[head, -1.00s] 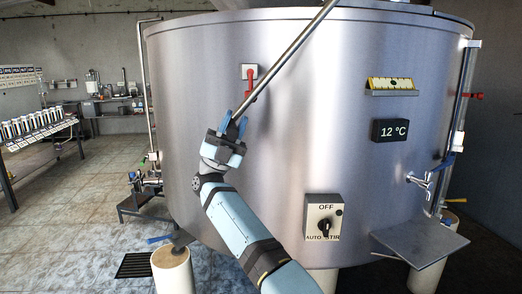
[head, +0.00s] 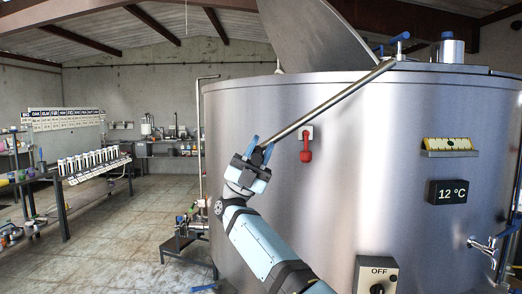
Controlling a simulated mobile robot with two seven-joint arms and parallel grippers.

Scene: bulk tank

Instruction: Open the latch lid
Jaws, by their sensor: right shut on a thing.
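My right gripper (head: 260,152) is in front of the tank's left side, shut around the lower end of a long metal rod (head: 325,109). The rod slants up to the right and reaches the tank's top rim near a blue-topped fitting (head: 400,42). I cannot tell whether the rod is joined to it. A grey metal lid (head: 318,35) stands tilted up above the steel tank (head: 300,210), its upper part cut off by the picture edge. My left gripper is not in view.
On the tank front are a red lever (head: 306,153), a yellow vial holder (head: 447,145), a temperature display (head: 452,192), a switch box (head: 378,276) and a tap (head: 483,246). A rack of bottles (head: 92,163) stands left. The floor between is clear.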

